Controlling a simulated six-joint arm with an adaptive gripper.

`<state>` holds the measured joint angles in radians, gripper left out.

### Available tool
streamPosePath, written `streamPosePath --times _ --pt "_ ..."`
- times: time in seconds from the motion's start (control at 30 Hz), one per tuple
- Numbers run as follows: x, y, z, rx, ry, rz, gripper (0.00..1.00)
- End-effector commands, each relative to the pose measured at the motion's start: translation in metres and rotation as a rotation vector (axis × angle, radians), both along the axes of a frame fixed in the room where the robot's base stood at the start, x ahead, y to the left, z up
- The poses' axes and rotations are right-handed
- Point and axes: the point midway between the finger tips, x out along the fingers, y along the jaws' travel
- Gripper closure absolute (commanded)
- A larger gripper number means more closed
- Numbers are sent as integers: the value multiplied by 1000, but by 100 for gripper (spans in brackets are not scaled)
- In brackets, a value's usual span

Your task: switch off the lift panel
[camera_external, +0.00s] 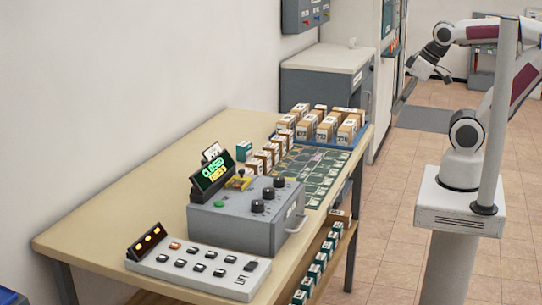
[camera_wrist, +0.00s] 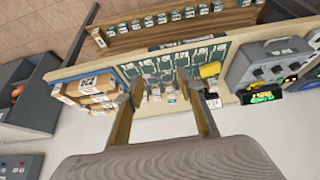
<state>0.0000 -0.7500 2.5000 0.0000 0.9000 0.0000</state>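A white switch panel (camera_external: 195,268) with several dark buttons, one orange button and an orange-lit display (camera_external: 148,241) lies at the table's near end. Behind it stands a grey control box (camera_external: 245,218) with dark knobs, a green button and a lit sign (camera_external: 212,174) reading CLOSED. The box also shows at the right of the wrist view (camera_wrist: 275,62). My gripper (camera_external: 428,68) is raised beyond the table's far right, away from both units. Its fingers (camera_wrist: 162,84) are apart and empty in the wrist view.
The table (camera_external: 110,215) also holds a blue tray (camera_external: 350,139) of parcels, a green grid mat (camera_external: 325,170) and a yellow item (camera_external: 238,183). A shelf below carries small boxes. A grey cabinet (camera_external: 325,85) and a wall-mounted unit (camera_external: 304,13) are behind.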

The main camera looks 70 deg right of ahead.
Motion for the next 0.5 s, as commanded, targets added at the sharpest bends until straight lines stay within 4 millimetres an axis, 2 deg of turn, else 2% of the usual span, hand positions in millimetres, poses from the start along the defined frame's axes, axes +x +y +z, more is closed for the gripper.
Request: streamPosePath --times 0.03,0.1,0.13,0.37,0.5 --pt "0 0 0 0 0 0 78" --pt "0 1 0 -1 0 3 96" --pt "0 1 0 0 0 4 100" --pt "0 10 -2 0 11 47 100" --pt "1 22 -11 -3 47 96 100"
